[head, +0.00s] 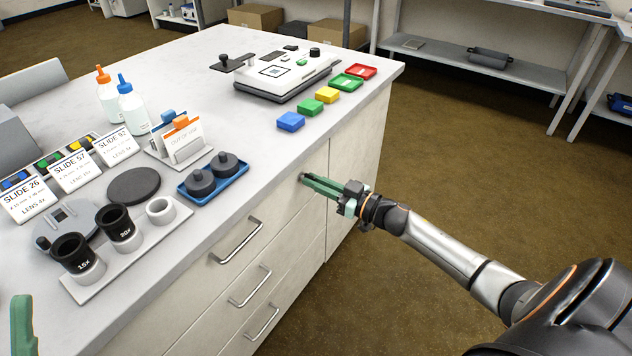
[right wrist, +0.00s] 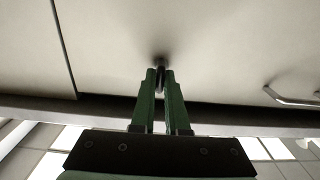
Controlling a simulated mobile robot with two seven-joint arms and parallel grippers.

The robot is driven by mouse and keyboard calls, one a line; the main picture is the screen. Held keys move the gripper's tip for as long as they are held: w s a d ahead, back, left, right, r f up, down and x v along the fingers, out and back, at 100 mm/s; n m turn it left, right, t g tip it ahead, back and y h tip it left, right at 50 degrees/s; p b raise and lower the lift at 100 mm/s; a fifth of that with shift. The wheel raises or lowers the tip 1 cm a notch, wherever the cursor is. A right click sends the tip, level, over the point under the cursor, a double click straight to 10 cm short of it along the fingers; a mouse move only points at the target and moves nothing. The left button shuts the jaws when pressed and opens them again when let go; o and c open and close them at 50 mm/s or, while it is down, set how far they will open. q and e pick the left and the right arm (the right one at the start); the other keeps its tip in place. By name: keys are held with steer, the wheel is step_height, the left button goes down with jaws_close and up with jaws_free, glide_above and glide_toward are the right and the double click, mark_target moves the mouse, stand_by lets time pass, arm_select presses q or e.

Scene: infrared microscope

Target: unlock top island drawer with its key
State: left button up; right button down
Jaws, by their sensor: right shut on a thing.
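The island's top drawer (head: 280,212) is closed, with a bar handle (head: 236,241) on its front. The handle also shows at the right of the right wrist view (right wrist: 292,98). My right gripper (head: 304,178) is at the upper right of the drawer front, just under the countertop edge. In the right wrist view its green fingers (right wrist: 160,78) are shut on a small dark piece, the key (right wrist: 161,68), which meets the drawer front. The lock face and key tip are hidden. A green finger of my left gripper (head: 22,325) shows at the lower left edge; its opening is unclear.
Two more drawers with handles (head: 250,287) lie below, closed. The countertop (head: 225,115) holds slide cards (head: 73,172), a lens tray (head: 120,262), a blue tray with dark knobs (head: 213,178), bottles (head: 133,108) and a microscope stage (head: 285,72). The floor right of the island is clear.

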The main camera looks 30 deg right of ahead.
arm_select(q)
steer(key=shift+r, duration=0.15)
arm_select(e)
steer(key=shift+n, duration=0.3)
arm_select(q)
steer(key=shift+f+b, duration=0.3)
steer(key=shift+f, duration=0.05)
arm_select(e)
steer(key=shift+a+f+n, duration=0.1)
steer(key=shift+n, duration=4.2)
steer(key=shift+a+f+n, duration=0.1)
steer(key=shift+n, duration=4.2)
steer(key=c, duration=0.9)
jaws_free()
arm_select(q)
steer(key=shift+f, duration=0.1)
arm_select(e)
steer(key=shift+s, duration=0.1)
